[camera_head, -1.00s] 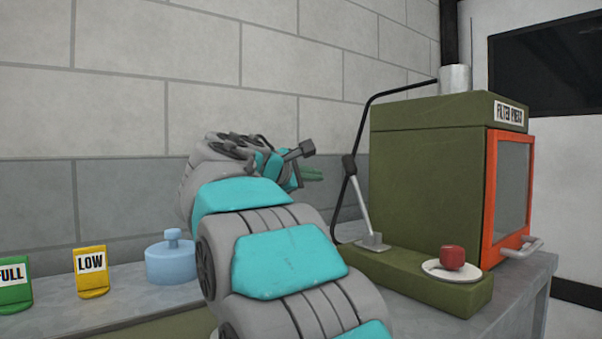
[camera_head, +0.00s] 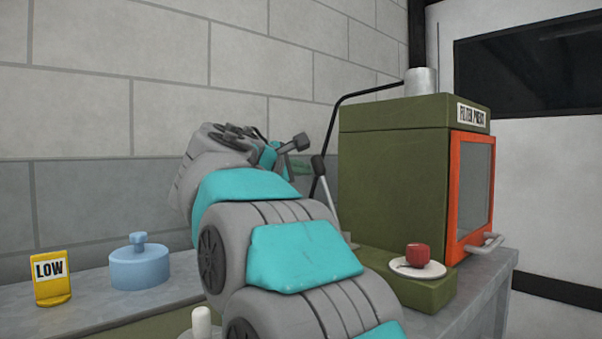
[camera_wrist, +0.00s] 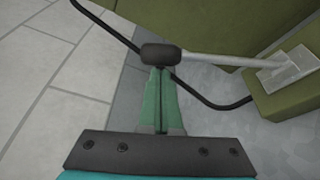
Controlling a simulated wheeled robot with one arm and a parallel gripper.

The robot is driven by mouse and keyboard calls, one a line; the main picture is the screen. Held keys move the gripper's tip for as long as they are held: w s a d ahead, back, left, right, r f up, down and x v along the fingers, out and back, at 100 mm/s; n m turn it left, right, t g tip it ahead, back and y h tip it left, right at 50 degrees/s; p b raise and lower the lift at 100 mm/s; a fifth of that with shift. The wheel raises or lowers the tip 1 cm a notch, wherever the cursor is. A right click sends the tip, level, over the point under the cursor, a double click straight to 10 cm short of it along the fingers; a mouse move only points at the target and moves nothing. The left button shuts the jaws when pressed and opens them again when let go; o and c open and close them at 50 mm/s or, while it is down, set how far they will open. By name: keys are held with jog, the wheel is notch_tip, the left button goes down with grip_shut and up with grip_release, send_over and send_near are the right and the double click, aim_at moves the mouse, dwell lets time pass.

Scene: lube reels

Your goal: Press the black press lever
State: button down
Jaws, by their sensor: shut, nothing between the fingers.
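The press lever has a black knob (camera_head: 318,165) on a thin metal rod, beside the green filter press (camera_head: 395,175). My arm hides the rod's lower end in the head view. In the wrist view the black knob (camera_wrist: 160,54) is just beyond my fingertips, and the rod runs right to a grey metal plate (camera_wrist: 288,70). My gripper (camera_wrist: 160,72) has green fingers, shut together and empty. The tips appear at or very near the knob; I cannot tell whether they touch. In the head view my gripper (camera_head: 302,166) is left of the knob, partly hidden by my wrist.
A red object (camera_head: 417,254) sits on a white plate (camera_head: 402,268) at the press's front. A yellow LOW sign (camera_head: 51,280) and a blue lidded pot (camera_head: 140,266) stand on the bench at left. A black pipe (camera_head: 350,97) curves behind the lever.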

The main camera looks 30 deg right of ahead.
jog(key=shift+s+r, duration=0.1)
jog(key=shift+s, duration=0.2)
jog(key=shift+s+b, duration=0.1)
jog(key=shift+b, duration=0.25)
jog(key=shift+s+d+r+m+t+b, duration=0.1)
jog(key=shift+s+m+t+b, duration=0.05)
jog(key=shift+s+m+b, duration=0.25)
jog(key=shift+s+d+r+m+t+b, duration=0.1)
jog(key=shift+s+m+t+b, duration=0.05)
jog(key=shift+s+m+b, duration=0.3)
jog(key=s+d+m+t+h+b, duration=0.1)
jog(key=s+m+h+b, duration=0.1)
jog(key=s+m+b, duration=0.6)
jog(key=s+a+n+b, duration=0.2)
jog(key=s+a, duration=0.2)
jog(key=a, duration=0.3)
jog(key=shift+s, duration=0.25)
jog(key=shift+d, duration=0.1)
dwell(0.4)
